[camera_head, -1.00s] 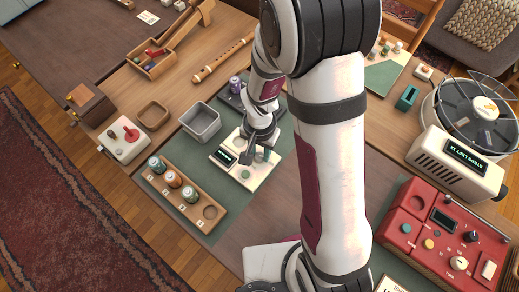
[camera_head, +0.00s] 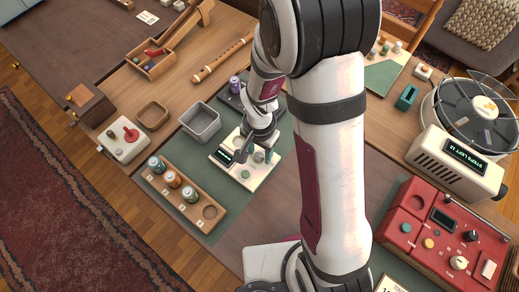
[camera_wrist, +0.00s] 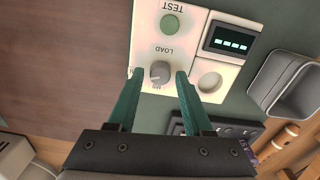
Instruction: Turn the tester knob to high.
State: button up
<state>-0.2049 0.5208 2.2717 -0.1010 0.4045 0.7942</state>
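The tester (camera_head: 262,179) is a cream panel on the green mat, below my arm in the head view. In the wrist view the tester (camera_wrist: 198,80) shows a dark display (camera_wrist: 232,41) with lit segments, a green TEST button (camera_wrist: 169,25), a round empty recess (camera_wrist: 209,81) and a grey knob (camera_wrist: 160,72) labelled LOAD. The small marks round the knob are too small to read surely, and its setting is unclear. My gripper (camera_wrist: 160,76) is open, its green fingers on either side of the knob with gaps showing. It also shows over the tester in the head view (camera_head: 255,157).
A grey bin (camera_head: 201,122) stands beside the tester. A wooden rack (camera_head: 172,197) with several cans is to the left. A red console (camera_head: 412,228) and a cream machine with a round top (camera_head: 435,155) are at right. A flute (camera_head: 222,60) lies behind.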

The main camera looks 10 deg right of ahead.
aim_at(259, 155)
jog(key=shift+o, duration=0.6)
notch_tip(259, 155, up, 16)
jog(key=shift+f, duration=0.1)
jog(key=s+d+r+n+y, duration=0.1)
jog(key=s, duration=0.7)
jog(key=s+d+r+n, duration=0.1)
jog(key=s+r, duration=0.1)
jog(key=s, duration=0.6)
jog(key=shift+s+d+r+y, duration=0.15)
jog(key=shift+s+d+y, duration=0.1)
jog(key=shift+d+y, duration=0.15)
